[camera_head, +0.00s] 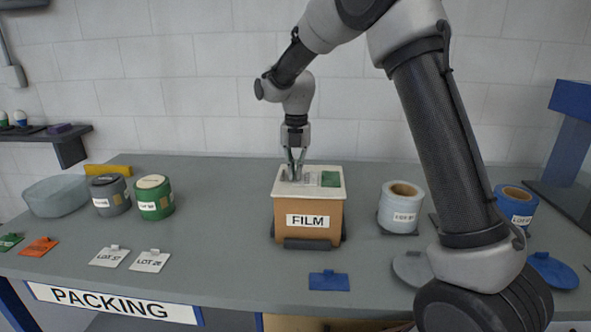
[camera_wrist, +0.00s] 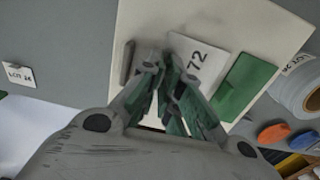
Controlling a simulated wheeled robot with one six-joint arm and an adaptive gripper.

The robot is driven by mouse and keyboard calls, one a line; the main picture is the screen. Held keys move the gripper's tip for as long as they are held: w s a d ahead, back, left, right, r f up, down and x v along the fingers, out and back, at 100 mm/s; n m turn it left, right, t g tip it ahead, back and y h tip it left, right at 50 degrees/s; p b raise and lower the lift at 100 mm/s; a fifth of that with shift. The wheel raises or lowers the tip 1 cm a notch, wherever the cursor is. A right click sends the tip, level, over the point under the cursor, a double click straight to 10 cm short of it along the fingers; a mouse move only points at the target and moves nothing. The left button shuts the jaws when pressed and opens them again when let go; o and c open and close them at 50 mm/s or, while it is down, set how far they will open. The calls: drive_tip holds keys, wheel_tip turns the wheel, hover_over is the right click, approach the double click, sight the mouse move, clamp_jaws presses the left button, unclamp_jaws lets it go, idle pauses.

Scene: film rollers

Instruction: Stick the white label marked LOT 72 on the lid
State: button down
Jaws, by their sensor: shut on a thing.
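The white label (camera_wrist: 200,62), with "72" readable in the wrist view, is at the white lid (camera_wrist: 245,25) of the brown FILM box (camera_head: 290,236). My gripper (camera_head: 294,176) points down over the left part of the lid. In the wrist view its fingertips (camera_wrist: 168,66) are close together at the label's near edge, shut on the label; the fingers hide its gripped part. I cannot tell whether the label lies flat on the lid or just above it. A green patch (camera_wrist: 244,87) is on the lid beside the label, and a dark grey bar (camera_wrist: 128,62) is on its other side.
White labels LOT 37 (camera_head: 109,257) and another (camera_head: 150,261), an orange tag (camera_head: 39,247) and a blue tag (camera_head: 328,281) lie on the table (camera_head: 215,250).

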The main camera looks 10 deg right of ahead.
drive_tip(key=shift+f, duration=0.1)
drive_tip(key=c, duration=1.5)
unclamp_jaws()
drive_tip(key=shift+c, duration=0.2)
drive_tip(key=o, duration=0.5)
drive_tip(key=shift+o, duration=0.2)
drive_tip(key=shift+d+r, duration=0.1)
drive_tip(key=shift+r, duration=3.45)
